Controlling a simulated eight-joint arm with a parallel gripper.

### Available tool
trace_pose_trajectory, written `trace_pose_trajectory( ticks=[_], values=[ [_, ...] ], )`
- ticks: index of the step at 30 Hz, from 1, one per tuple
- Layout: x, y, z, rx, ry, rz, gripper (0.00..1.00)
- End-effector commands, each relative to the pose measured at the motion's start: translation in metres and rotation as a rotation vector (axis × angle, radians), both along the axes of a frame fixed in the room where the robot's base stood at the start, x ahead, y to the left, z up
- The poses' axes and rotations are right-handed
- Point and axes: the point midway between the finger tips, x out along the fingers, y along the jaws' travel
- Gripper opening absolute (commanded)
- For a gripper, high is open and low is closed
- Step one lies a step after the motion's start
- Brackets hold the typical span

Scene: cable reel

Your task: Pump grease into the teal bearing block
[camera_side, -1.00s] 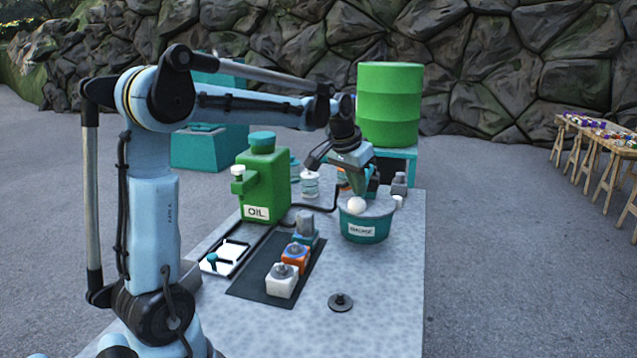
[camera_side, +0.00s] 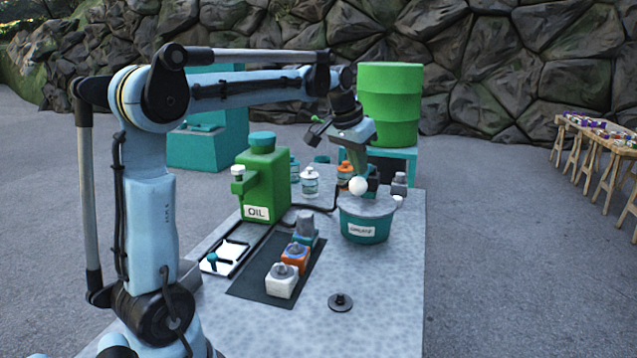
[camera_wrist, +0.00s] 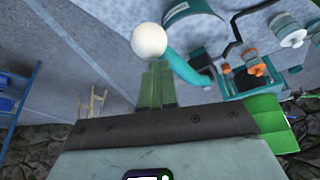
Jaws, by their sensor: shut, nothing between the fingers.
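The teal bearing block (camera_side: 317,240) with a grey top is at the far end of a row on the dark mat, behind an orange block (camera_side: 296,255) and a white block (camera_side: 281,284). The teal grease tub (camera_side: 364,233) stands to its right. A white ball knob (camera_side: 358,186) is above the tub's lid, and in the wrist view the knob (camera_wrist: 149,40) is just past my fingertips at the end of a teal lever (camera_wrist: 185,68). My gripper (camera_wrist: 156,68) is shut and empty beside the knob; contact cannot be told.
A green oil dispenser (camera_side: 264,187) stands left of the mat, with a white tray (camera_side: 223,257) in front. A black disc with a knob (camera_side: 340,302) lies on the table's near right. A green drum (camera_side: 390,105) stands behind. The table's right front is clear.

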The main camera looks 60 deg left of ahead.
Motion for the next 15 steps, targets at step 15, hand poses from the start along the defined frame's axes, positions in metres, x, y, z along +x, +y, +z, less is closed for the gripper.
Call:
trace_pose_trajectory(
  ticks=[15],
  values=[
    [0.000, 0.000, 0.057, -0.001, 0.001, 0.000, 0.00]
  ],
)
